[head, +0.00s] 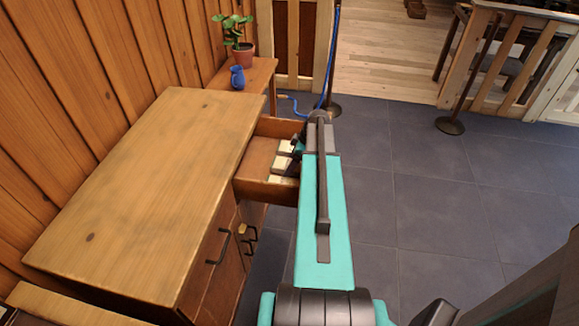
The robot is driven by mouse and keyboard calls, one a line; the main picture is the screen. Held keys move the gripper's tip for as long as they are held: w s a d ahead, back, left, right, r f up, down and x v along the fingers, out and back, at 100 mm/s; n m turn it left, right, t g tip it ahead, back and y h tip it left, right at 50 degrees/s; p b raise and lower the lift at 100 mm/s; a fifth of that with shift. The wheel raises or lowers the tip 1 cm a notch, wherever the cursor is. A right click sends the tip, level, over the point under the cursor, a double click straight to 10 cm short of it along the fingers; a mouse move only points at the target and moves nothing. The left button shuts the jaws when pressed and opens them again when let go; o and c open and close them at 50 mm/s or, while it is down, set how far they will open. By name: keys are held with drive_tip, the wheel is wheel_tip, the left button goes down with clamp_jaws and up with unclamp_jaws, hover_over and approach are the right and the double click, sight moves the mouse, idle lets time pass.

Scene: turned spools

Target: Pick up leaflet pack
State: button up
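A pale, whitish item (281,163), which may be the leaflet pack, shows in the open drawer (262,190) of the wooden cabinet. It lies near the drawer's right side. My arm comes in from the bottom of the head view and covers part of the drawer. My gripper (288,152), dark with a little teal, is at the pale item, low in the drawer. My own arm partly hides the gripper and the item. I cannot tell whether the fingers are apart or closed on it.
The cabinet's wooden top (150,190) is bare. Its front has black handles (220,247). Behind it, a small table (250,82) holds a potted plant (243,52) and a blue jug (237,77). A dark post base (450,125) stands on the right. The grey tiled floor there is mostly clear.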

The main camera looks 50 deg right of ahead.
idle(0.5)
drive_tip(key=c, duration=1.3)
drive_tip(key=shift+o, duration=0.2)
drive_tip(key=shift+r, duration=0.15)
wheel_tip(320, 180, up, 10)
drive_tip(key=b, duration=0.1)
